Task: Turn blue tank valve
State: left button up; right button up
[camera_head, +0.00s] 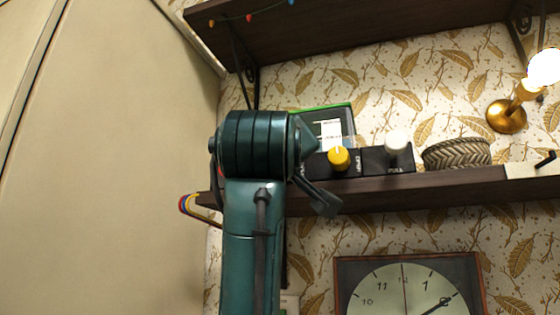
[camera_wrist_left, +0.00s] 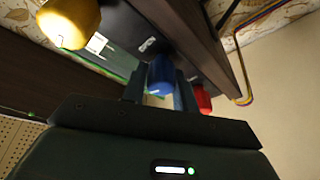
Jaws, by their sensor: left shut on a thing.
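The blue tank valve (camera_wrist_left: 160,72) is a blue knob on a dark panel, seen in the left wrist view. My left gripper (camera_wrist_left: 160,92) is shut on it, with one dark finger on each side. In the head view my left arm hides the blue valve and most of the gripper. A yellow knob (camera_head: 338,158) and a white knob (camera_head: 397,141) stand on dark boxes on the shelf, right of my arm. The yellow knob (camera_wrist_left: 70,20) is also large at the upper left of the wrist view. A red knob (camera_wrist_left: 203,99) shows just right of the gripper. My right gripper is out of view.
The wooden shelf (camera_head: 440,186) also carries a green-edged case (camera_head: 328,118) and a woven basket (camera_head: 456,153). A lamp (camera_head: 507,115) is at the right. Another shelf (camera_head: 350,30) is above, a clock (camera_head: 408,290) below. Coloured wires (camera_head: 187,207) hang at the left end.

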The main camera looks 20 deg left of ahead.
pick_arm(q)
jog(key=shift+n+g+y, duration=0.3)
jog(key=shift+n, duration=0.7)
jog(key=shift+n+p, duration=0.3)
jog(key=shift+n, duration=0.1)
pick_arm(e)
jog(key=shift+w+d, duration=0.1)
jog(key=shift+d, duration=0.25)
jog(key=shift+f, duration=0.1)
pick_arm(q)
jog(key=o, duration=0.7)
jog(key=shift+o, duration=1.3)
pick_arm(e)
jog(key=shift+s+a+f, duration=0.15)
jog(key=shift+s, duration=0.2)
